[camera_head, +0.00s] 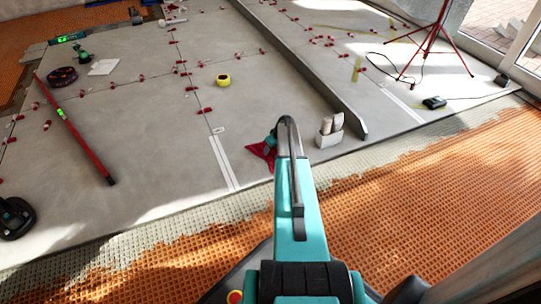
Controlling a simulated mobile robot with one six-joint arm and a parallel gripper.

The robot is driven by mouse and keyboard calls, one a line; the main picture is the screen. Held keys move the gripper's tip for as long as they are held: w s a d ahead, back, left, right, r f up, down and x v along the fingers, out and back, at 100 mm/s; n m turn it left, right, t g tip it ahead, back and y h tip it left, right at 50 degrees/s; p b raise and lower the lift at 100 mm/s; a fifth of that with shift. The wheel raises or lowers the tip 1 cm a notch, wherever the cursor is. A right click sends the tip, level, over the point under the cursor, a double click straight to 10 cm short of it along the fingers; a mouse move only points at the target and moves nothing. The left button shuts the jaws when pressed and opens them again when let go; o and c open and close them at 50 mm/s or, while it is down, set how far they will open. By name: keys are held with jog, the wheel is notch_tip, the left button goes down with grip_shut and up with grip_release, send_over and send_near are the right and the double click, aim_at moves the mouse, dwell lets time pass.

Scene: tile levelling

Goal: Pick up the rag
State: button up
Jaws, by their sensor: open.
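A red rag (262,152) lies crumpled on the grey tiles just beyond the tile edge, left of my arm's end. My gripper (271,141) is at the rag, seen from behind and small in the picture. It is open. My own arm and its curved dark cable hide the right part of the rag and most of the gripper. I cannot tell whether the fingers touch the rag.
A white caddy (328,138) with rolls stands close right of my arm. A long grey beam (318,82) lies behind it. A red level (75,131) lies left, a yellow tape measure (223,80) farther back. A red tripod (430,42) stands back right. Orange matting (430,190) covers the front.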

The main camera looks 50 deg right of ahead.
aim_at(272, 150)
grip_shut()
jog(key=shift+r, duration=0.15)
jog(key=shift+r+p, duration=0.65)
jog(key=shift+r, duration=0.15)
notch_tip(272, 150, up, 2)
jog(key=shift+p, duration=0.6)
jog(key=s+a+r+p, duration=0.1)
jog(key=s+a+p, duration=0.3)
jog(key=s+a, duration=0.5)
jog(key=s, duration=0.4)
jog(key=shift+r, duration=0.1)
